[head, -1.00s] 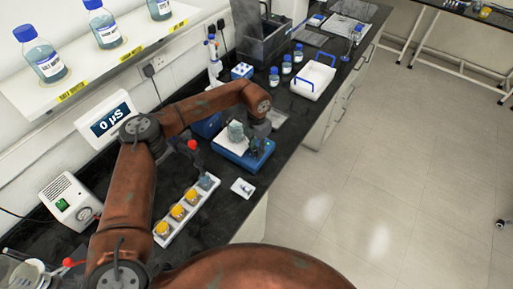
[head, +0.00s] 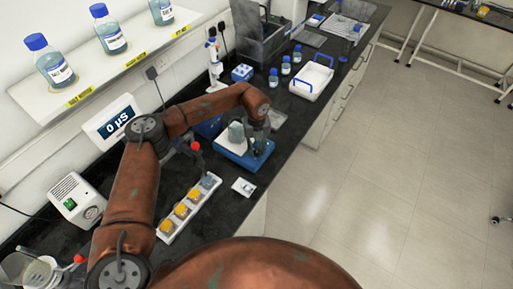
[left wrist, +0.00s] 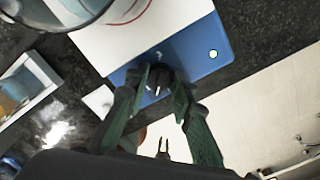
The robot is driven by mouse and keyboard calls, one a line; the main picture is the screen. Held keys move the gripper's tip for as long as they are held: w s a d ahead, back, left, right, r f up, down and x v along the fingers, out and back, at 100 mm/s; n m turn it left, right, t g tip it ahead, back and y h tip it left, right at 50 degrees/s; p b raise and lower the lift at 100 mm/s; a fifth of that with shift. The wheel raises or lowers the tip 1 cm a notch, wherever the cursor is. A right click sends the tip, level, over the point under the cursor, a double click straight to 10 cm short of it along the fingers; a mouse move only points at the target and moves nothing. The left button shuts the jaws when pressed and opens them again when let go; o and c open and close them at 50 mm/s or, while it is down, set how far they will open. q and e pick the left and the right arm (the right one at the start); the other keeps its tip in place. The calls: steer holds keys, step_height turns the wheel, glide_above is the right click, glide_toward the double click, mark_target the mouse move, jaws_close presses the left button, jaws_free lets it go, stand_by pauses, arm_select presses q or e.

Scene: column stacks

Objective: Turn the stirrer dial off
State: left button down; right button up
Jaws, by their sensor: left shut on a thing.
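The stirrer (head: 231,160) is a blue unit with a white top plate, on the black bench; a beaker (head: 236,132) stands on the plate. In the left wrist view the blue stirrer body (left wrist: 203,40) carries a small pale round light (left wrist: 213,54) and a black dial (left wrist: 157,82) with a white pointer mark. My left gripper (head: 259,146) is at the stirrer's front corner. In the left wrist view its fingertips (left wrist: 161,79) are either side of the dial, shut on it. The fingers partly hide the dial. My right gripper is not in view.
A white rack (head: 190,208) with several yellow-topped jars and a small white item (head: 244,187) lie nearer me. Several blue-capped bottles (head: 285,67) and a white tray (head: 311,78) stand farther along. A readout panel (head: 113,121) is left of my arm. The floor to the right is clear.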

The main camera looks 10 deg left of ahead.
mark_target(257, 150)
arm_select(q)
steer(key=n+p, duration=0.2)
steer(key=n, duration=0.3)
steer(key=shift+r+n, duration=0.15)
steer(key=shift+n, duration=0.15)
steer(key=shift+n+p, duration=0.85)
steer(key=shift+n, duration=0.95)
steer(key=c, duration=1.7)
jaws_free()
steer(key=shift+o, duration=0.2)
step_height(257, 150, up, 12)
steer(key=shift+d+f, duration=0.1)
steer(key=shift+f, duration=0.1)
